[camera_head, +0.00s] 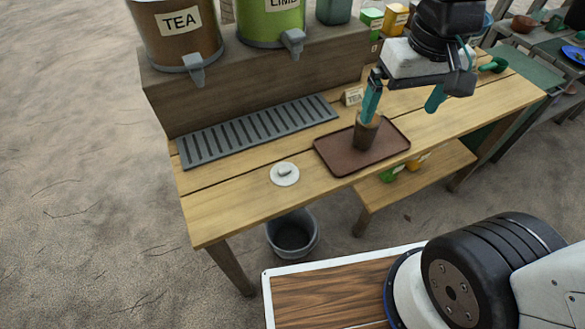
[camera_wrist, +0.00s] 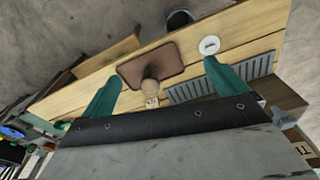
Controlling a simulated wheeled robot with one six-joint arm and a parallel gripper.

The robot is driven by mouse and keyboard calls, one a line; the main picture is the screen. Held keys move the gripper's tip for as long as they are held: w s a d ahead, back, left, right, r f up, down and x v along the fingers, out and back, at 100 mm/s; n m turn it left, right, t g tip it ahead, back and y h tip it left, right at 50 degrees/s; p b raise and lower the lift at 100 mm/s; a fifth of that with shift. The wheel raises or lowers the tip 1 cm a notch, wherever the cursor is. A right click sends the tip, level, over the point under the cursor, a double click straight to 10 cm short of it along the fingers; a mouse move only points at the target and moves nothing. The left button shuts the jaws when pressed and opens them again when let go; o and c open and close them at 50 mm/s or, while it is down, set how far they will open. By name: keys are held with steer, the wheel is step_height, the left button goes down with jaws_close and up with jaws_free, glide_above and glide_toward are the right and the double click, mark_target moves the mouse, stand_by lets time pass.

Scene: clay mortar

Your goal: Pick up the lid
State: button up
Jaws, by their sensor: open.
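The lid (camera_head: 284,174) is a small round white disc with a raised grip on top. It lies flat on the wooden table, left of a brown tray, and also shows in the wrist view (camera_wrist: 209,46). My gripper (camera_head: 405,95) has teal fingers spread wide apart, with nothing between them. It is above the tray side of the table, to the right of the lid and well apart from it. In the wrist view my gripper (camera_wrist: 160,80) is open too, with the lid beyond the right finger's tip.
A brown cup (camera_head: 366,134) stands on the brown tray (camera_head: 340,166), partly behind a finger in the head view. A grey slatted grate (camera_head: 258,128) lies behind the lid. TEA (camera_head: 180,35) and green LIME (camera_head: 270,20) dispensers stand on a raised shelf. A grey bucket (camera_head: 291,233) is on the ground.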

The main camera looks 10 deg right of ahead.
steer(key=w+a+f, duration=0.5)
steer(key=w, duration=0.1)
steer(key=n+g, duration=0.1)
steer(key=n, duration=0.1)
glide_above(285, 169)
step_height(285, 169, down, 17)
step_height(285, 169, down, 7)
steer(key=shift+r, duration=0.15)
steer(key=shift+f, duration=0.55)
steer(key=c, duration=1.1)
steer(key=shift+o, duration=0.2)
